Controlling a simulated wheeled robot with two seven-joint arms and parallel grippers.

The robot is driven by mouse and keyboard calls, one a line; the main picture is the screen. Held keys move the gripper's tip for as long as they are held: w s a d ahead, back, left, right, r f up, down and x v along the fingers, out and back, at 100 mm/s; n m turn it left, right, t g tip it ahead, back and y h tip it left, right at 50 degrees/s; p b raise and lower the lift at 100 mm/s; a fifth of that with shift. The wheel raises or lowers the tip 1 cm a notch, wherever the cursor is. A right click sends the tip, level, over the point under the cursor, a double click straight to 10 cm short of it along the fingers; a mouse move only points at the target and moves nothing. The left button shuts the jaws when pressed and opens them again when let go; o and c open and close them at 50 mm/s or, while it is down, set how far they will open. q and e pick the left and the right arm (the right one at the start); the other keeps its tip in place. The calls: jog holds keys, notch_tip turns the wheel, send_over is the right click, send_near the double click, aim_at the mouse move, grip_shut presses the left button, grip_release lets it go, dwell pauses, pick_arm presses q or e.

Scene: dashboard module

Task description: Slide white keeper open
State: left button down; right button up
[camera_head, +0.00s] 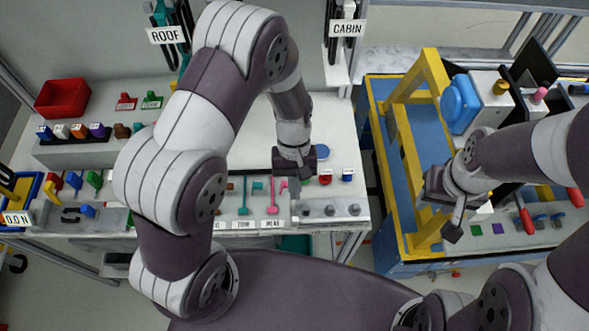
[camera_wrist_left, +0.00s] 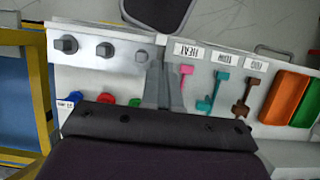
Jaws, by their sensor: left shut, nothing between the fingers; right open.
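I cannot pick out the white keeper with certainty. A small white piece (camera_head: 486,208) shows just right of my right gripper (camera_head: 453,215), partly hidden by it. My right gripper is open, over the blue-and-yellow module bench; its fingertips are partly hidden. My left gripper (camera_wrist_left: 163,80) is shut and empty, pointing down at the control panel. Its fingers are close beside the pink lever (camera_wrist_left: 184,80), between it and the row of grey knobs (camera_wrist_left: 104,49); I cannot tell whether they touch it.
A teal lever (camera_wrist_left: 217,90) and a brown lever (camera_wrist_left: 245,97) stand beside the pink one under white labels. A yellow frame (camera_head: 396,150) rises on the bench (camera_head: 405,268). A blue round part (camera_head: 460,104) and red-handled tools (camera_head: 524,214) are there too. A red bin (camera_head: 62,98) sits far left.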

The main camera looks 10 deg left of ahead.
pick_arm(q)
jog(key=v, duration=0.7)
jog(key=shift+r, duration=0.15)
jog(key=s+a+r+m+t+y, duration=0.1)
jog(key=s+a+r+m+t, duration=0.2)
jog(key=s+a+r+t, duration=0.2)
jog(key=a, duration=0.3)
jog(key=shift+s+r+t, duration=0.15)
jog(key=shift+r+t, duration=0.15)
jog(key=shift+a, duration=0.1)
jog(key=shift+s, duration=0.1)
